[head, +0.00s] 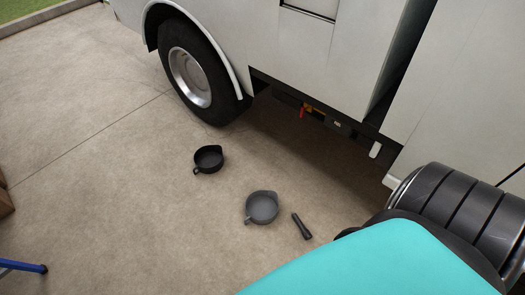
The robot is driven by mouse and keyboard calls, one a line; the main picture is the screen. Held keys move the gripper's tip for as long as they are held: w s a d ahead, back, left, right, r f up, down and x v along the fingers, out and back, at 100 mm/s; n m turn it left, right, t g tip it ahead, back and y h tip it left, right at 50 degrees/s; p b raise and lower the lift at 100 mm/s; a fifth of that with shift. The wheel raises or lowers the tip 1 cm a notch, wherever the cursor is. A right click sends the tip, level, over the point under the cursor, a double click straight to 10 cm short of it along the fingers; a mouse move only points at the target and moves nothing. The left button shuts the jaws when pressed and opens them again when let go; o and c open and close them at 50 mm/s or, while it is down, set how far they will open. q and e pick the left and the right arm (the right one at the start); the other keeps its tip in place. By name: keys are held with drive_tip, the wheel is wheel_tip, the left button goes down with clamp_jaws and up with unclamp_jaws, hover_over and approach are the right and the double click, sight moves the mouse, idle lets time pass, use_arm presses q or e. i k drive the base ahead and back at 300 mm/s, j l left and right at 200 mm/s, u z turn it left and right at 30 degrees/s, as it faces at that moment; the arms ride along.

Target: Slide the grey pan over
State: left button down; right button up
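The grey pan (262,209) sits on the concrete floor near the middle of the head view. It is round and shallow, with a short handle at its lower left. A darker, black pan (208,160) sits farther back and to the left of it, apart from it. Neither of my grippers is in view. Part of my own body, turquoise and black, fills the lower right corner and covers the floor there.
A dark cylindrical object (301,226) lies right of the grey pan. A white truck (300,70) with a rear wheel (195,80) stands behind. A blue bar end (25,267) and a brown box edge (4,203) show at the left.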

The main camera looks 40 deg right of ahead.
sight(261, 207)
drive_tip(key=z, duration=1.15)
